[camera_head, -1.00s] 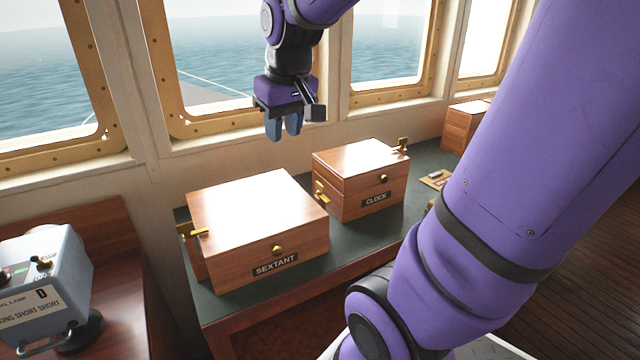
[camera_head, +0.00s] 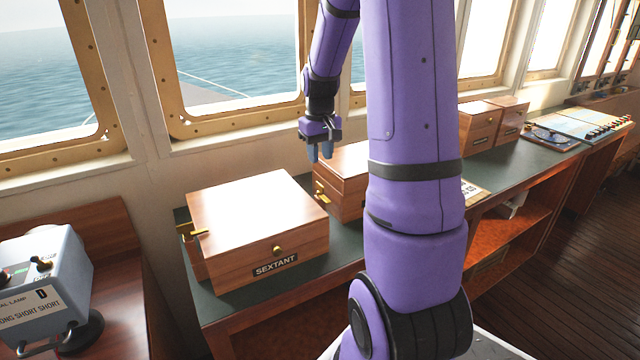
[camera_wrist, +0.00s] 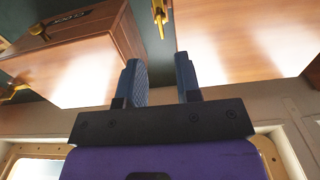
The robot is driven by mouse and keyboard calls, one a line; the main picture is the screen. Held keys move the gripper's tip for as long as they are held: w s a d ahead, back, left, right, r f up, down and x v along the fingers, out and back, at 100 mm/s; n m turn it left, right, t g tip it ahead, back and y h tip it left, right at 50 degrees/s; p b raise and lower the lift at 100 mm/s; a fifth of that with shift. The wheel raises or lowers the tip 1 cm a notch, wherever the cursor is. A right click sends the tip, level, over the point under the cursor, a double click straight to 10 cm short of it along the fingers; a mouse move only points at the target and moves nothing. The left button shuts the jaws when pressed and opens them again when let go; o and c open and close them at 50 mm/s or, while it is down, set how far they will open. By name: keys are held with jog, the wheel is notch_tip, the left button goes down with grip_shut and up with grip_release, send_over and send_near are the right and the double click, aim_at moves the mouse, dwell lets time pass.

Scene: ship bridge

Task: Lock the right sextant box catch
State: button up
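The sextant box (camera_head: 258,208) is a closed wooden box with a front label and a brass knob. A brass catch (camera_head: 193,231) shows on its left side. Another brass catch (camera_head: 321,194) shows in the gap between the sextant box and the clock box (camera_head: 340,165); in the wrist view this catch (camera_wrist: 160,14) appears to belong to the sextant box (camera_wrist: 235,35). Whether it is locked I cannot tell. My gripper (camera_head: 320,152) hangs above the back of the gap, empty, its fingers apart in the wrist view (camera_wrist: 161,80).
The clock box stands close on the right, partly hidden by my arm; it shows in the wrist view (camera_wrist: 75,75). Windows are behind. A signal lamp (camera_head: 45,275) stands left. More wooden boxes (camera_head: 480,125) stand farther right on the green counter (camera_head: 230,300).

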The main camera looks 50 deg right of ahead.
aim_at(320, 184)
notch_tip(320, 184, down, 9)
dwell(0.4)
grip_shut()
